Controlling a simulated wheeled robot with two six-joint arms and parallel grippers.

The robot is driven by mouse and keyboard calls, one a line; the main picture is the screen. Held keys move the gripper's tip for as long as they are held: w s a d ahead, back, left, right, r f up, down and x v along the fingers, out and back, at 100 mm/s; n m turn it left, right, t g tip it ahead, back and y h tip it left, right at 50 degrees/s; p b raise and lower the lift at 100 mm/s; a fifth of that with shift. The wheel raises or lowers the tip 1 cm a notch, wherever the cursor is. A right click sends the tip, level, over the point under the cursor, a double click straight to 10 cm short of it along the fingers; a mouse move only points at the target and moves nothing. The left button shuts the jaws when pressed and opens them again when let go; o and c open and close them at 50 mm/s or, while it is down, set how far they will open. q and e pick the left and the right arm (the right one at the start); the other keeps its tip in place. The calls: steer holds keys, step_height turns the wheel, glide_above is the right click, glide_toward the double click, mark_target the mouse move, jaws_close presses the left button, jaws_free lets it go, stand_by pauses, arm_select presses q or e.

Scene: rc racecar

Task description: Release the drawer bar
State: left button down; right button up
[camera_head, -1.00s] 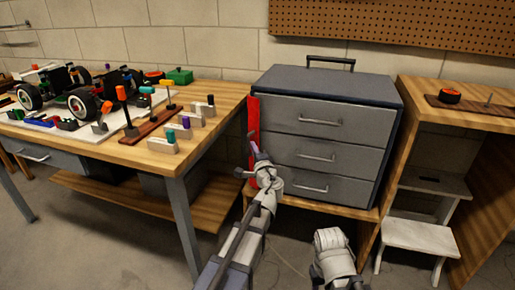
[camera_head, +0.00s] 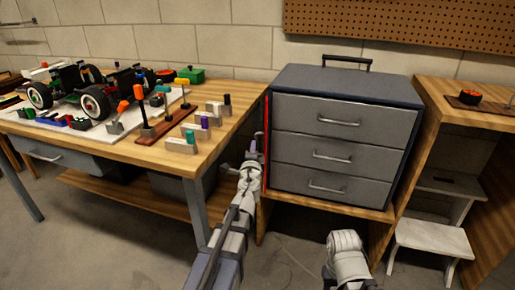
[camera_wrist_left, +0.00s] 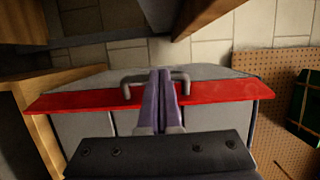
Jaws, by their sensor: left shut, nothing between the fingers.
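The red drawer bar (camera_head: 267,142) stands upright along the left front edge of the grey drawer cabinet (camera_head: 345,85). It shows as a thin red strip in the head view. In the left wrist view the bar (camera_wrist_left: 215,92) runs across the picture behind my fingers. My left gripper (camera_head: 258,143) is shut and empty, just left of the bar. Its purple fingers (camera_wrist_left: 160,98) overlap the bar in the wrist view; I cannot tell if they touch it. All three drawers look closed, and their fronts are uncovered. Only part of my right arm shows, at the bottom; its gripper is out of view.
A wooden workbench (camera_head: 95,150) with a toy car and small parts stands at left, close to my left arm. A wooden shelf unit (camera_head: 440,100) and a white step stool (camera_head: 432,238) stand at right. The floor before the cabinet is clear.

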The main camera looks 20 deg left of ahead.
arm_select(q)
steer(key=shift+w+a, duration=0.4)
steer(key=shift+a, duration=0.4)
steer(key=shift+w+a, duration=0.35)
steer(key=shift+a, duration=0.4)
steer(key=shift+s, duration=0.1)
stand_by(0.4)
steer(key=v, duration=0.7)
steer(key=shift+s, duration=0.3)
steer(key=shift+d+r, duration=0.1)
